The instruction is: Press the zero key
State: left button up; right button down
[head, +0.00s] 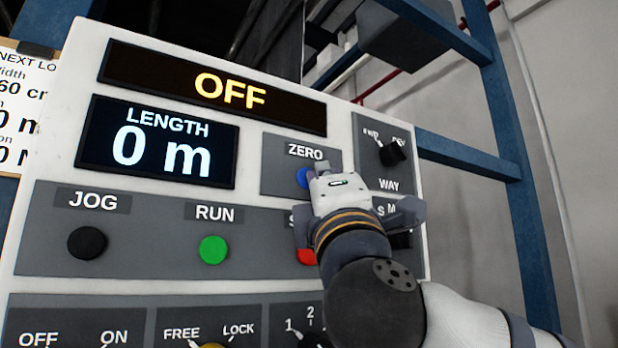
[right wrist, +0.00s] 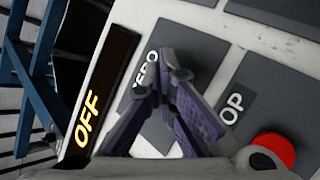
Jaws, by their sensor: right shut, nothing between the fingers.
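The blue zero key (head: 302,178) sits under the ZERO label on the panel in the head view, partly covered by my right gripper (head: 321,168). In the right wrist view my shut, empty right gripper (right wrist: 176,74) points at the panel beside the ZERO label (right wrist: 145,70). The key is hidden behind the fingers there. The fingertips are at or just in front of the key; I cannot tell whether they touch it. The length display (head: 157,142) reads 0 m, and the display above it (head: 212,86) reads OFF. My left gripper is not in view.
The red button (head: 306,257) is just below my right gripper. The WAY knob (head: 392,153) is to its right. The green RUN button (head: 213,250) and black JOG button (head: 87,243) are further left. Blue frame posts (head: 520,190) stand right of the panel.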

dwell(0.4)
jog(key=shift+s+d, duration=0.45)
jog(key=shift+s, duration=0.2)
jog(key=s+d, duration=0.1)
jog(key=s, duration=0.1)
jog(key=s+d, duration=0.2)
dwell(0.9)
